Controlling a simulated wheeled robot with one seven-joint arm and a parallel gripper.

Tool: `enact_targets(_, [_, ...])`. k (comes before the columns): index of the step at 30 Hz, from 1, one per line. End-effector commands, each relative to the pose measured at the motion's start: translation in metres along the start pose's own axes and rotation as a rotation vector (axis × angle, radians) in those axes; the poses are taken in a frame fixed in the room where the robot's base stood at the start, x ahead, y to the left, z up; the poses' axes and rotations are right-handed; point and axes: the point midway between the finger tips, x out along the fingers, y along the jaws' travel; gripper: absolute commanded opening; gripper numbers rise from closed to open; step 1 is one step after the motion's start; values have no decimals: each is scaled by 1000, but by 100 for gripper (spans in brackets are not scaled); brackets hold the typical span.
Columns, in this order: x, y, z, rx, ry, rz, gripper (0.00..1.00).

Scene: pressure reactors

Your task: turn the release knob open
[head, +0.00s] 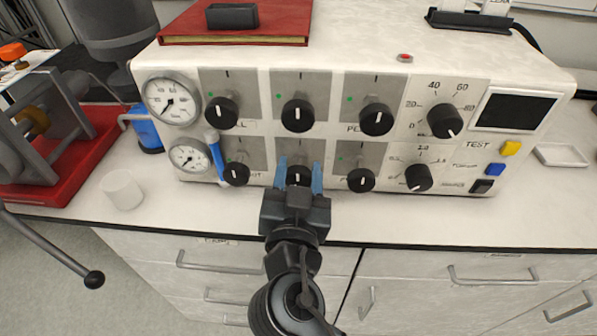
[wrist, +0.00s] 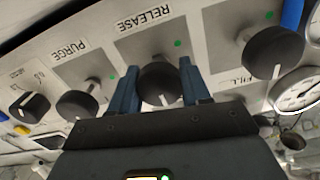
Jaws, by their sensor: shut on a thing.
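The release knob (head: 298,177) is the black middle knob in the lower row of the panel. It also shows in the wrist view (wrist: 158,83), beside an upside-down RELEASE label, with a white mark at its lower edge. My gripper (head: 299,172) reaches the panel from the front. Its blue fingers are on either side of the knob and shut on it, and the wrist view shows the gripper (wrist: 158,90) the same way. The fingers hide parts of the knob's sides in the head view.
Several other knobs, gauges and a dark screen (head: 516,112) fill the panel. A white cup (head: 122,191) stands at left on the counter.

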Motion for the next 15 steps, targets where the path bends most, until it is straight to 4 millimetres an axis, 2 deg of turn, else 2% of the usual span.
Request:
enact_targets(8, [0,1,1,-85,1,2,17])
enact_targets(15, [0,1,0,-265,1,2,16])
